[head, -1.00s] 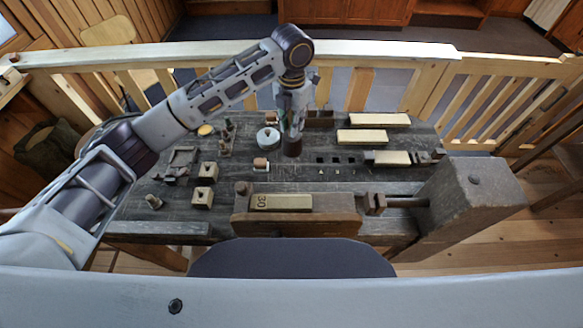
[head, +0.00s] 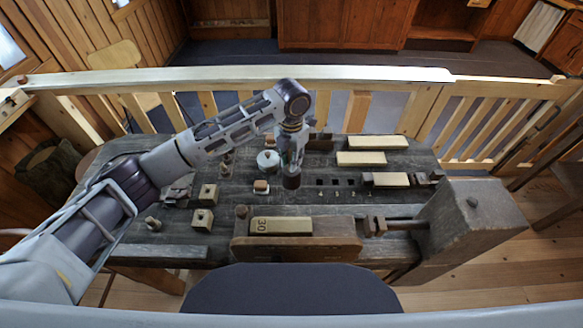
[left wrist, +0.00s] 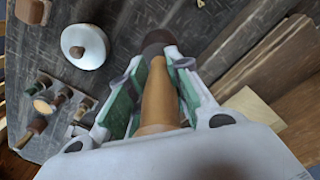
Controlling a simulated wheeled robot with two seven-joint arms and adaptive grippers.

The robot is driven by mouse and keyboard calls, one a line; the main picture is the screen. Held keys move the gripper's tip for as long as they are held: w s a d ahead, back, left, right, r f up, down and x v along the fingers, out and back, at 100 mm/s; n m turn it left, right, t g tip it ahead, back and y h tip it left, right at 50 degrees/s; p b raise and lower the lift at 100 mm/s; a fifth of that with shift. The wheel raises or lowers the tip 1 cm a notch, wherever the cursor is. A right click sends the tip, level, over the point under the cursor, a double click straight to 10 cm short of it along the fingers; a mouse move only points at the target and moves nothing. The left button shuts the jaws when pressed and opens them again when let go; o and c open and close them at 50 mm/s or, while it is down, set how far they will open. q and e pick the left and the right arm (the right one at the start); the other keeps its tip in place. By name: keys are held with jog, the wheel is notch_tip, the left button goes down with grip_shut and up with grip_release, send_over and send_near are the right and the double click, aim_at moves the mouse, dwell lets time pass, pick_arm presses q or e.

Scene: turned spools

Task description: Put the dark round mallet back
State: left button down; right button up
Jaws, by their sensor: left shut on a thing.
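My left gripper (head: 292,160) is shut on the dark round mallet (head: 291,182), whose dark head hangs below the fingers over the workbench (head: 225,228). In the left wrist view the green-padded fingers (left wrist: 155,85) close around its tan handle (left wrist: 158,98), and the dark head (left wrist: 157,40) lies beyond the fingertips. The mallet appears to be above the bench top, left of a row of small dark square holes (head: 336,181) with marks in front of them. Whether it touches anything is not clear. My right gripper is not in view.
A small block with a wooden top (head: 261,187) stands just left of the mallet, and a white round tin (head: 268,161) behind it. Pale blocks (head: 374,142) lie at the back right. A vise jaw with a block marked 30 (head: 281,225) is in front.

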pick_arm(q)
jog(key=shift+f, duration=0.25)
jog(key=shift+f+p, duration=0.3)
jog(key=shift+f, duration=1.75)
jog(key=c, duration=1.3)
grip_release()
notch_tip(320, 180, up, 12)
jog(key=shift+r+b, duration=0.15)
jog(key=shift+b, duration=0.75)
